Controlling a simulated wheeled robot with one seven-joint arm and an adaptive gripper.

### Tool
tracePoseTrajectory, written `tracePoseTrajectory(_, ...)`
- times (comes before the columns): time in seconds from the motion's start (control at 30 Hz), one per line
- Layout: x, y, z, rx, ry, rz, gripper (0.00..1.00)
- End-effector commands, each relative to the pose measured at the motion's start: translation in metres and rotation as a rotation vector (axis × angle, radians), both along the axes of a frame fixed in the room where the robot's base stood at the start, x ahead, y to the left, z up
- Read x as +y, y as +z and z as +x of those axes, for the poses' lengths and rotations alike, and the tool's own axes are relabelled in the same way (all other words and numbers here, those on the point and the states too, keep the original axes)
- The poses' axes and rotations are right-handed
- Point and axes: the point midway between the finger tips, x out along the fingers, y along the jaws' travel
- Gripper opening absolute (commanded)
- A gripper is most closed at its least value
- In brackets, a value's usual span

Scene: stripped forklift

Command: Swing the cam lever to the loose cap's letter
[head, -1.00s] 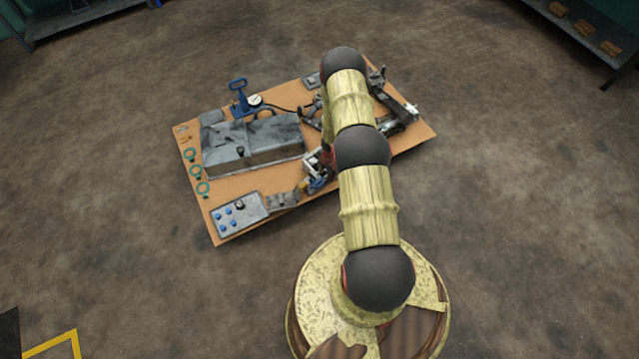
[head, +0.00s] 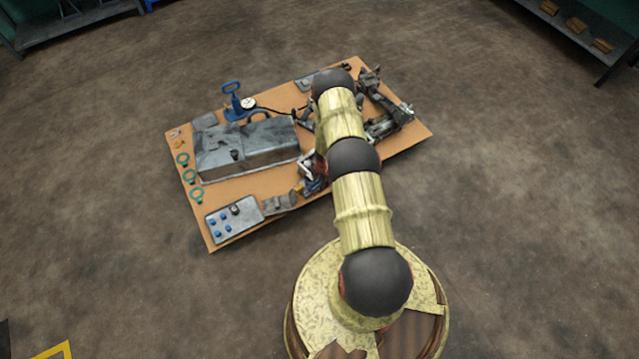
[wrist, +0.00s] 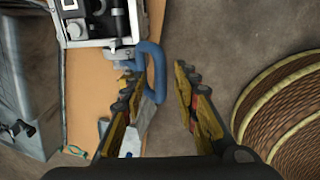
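My gripper (wrist: 158,88) is open in the wrist view, its two yellow-and-black fingers apart. A blue looped handle (wrist: 157,62) reaches down from a metal mechanism (wrist: 98,20) to the space between the fingertips, nearer the left finger; I cannot tell whether they touch. I cannot tell for sure that this handle is the cam lever. In the head view the mechanism (head: 312,172) is partly behind my arm, and my gripper is hidden or not distinguishable. No cap or letter is readable in either view.
An orange-brown board (head: 240,177) on the floor bears a grey metal block (head: 250,150), a blue pump with a gauge (head: 233,100), green rings (head: 190,177) and a panel with blue knobs (head: 233,220). Shelves (head: 80,30) stand behind.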

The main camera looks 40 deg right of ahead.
Motion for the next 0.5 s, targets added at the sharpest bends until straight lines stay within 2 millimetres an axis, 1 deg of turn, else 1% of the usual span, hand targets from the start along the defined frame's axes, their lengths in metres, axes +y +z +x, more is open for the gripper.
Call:
tracePoseTrajectory(0.07, 0.0001, 0.0, -0.0002, 0.0, 0.0, 0.0, 0.25)
tracePoseTrajectory(0.5, 0.0002, 0.0, -0.0002, 0.0, 0.0, 0.0, 0.0)
